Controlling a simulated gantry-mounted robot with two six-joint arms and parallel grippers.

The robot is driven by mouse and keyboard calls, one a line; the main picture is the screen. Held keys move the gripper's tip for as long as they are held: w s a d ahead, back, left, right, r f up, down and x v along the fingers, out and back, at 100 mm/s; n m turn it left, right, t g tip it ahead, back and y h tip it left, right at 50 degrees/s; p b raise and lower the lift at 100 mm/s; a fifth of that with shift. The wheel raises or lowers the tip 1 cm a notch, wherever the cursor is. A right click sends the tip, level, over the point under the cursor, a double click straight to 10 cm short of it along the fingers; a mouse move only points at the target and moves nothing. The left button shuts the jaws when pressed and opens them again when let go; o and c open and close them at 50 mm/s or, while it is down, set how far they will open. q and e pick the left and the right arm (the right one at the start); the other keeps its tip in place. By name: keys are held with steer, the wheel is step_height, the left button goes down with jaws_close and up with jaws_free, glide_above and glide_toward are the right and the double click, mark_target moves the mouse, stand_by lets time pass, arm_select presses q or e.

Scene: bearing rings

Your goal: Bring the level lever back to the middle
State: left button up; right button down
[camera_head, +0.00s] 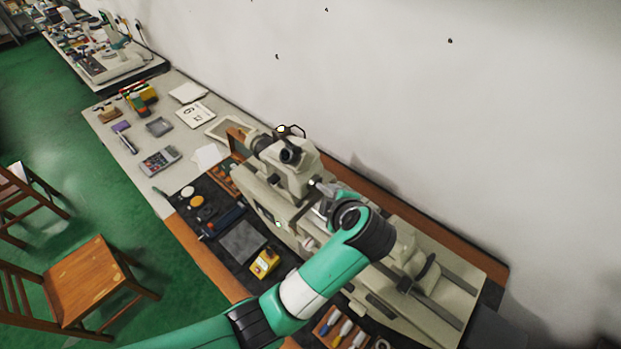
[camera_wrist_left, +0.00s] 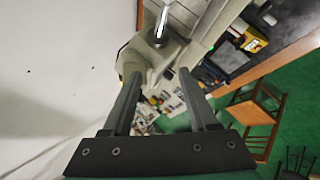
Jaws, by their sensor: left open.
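A cream bench machine (camera_head: 285,172), like a small lathe, stands along the wall in the head view. I cannot single out the level lever with certainty. In the left wrist view a shiny upright metal rod (camera_wrist_left: 163,20) rises from a dark round base on the cream machine (camera_wrist_left: 180,50), beyond my fingertips. My left gripper (camera_wrist_left: 160,74) is open, with nothing between its fingers. In the head view my left gripper (camera_head: 328,192) is over the middle of the machine, partly hidden by its own wrist. My right gripper is in neither view.
A yellow box (camera_head: 264,262) and a dark grey plate (camera_head: 242,241) lie on the black mat in front of the machine. A tray of screwdrivers (camera_head: 340,328) is at the lower edge. A wooden chair (camera_head: 85,275) stands on the green floor. The wall is close behind.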

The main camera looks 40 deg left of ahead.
arm_select(q)
steer(key=shift+n+t+y, duration=0.4)
steer(key=shift+n+y, duration=0.2)
steer(key=shift+y, duration=0.1)
steer(key=a+r, duration=0.3)
steer(key=shift+w+a+r, duration=0.1)
steer(key=shift+a+r, duration=0.3)
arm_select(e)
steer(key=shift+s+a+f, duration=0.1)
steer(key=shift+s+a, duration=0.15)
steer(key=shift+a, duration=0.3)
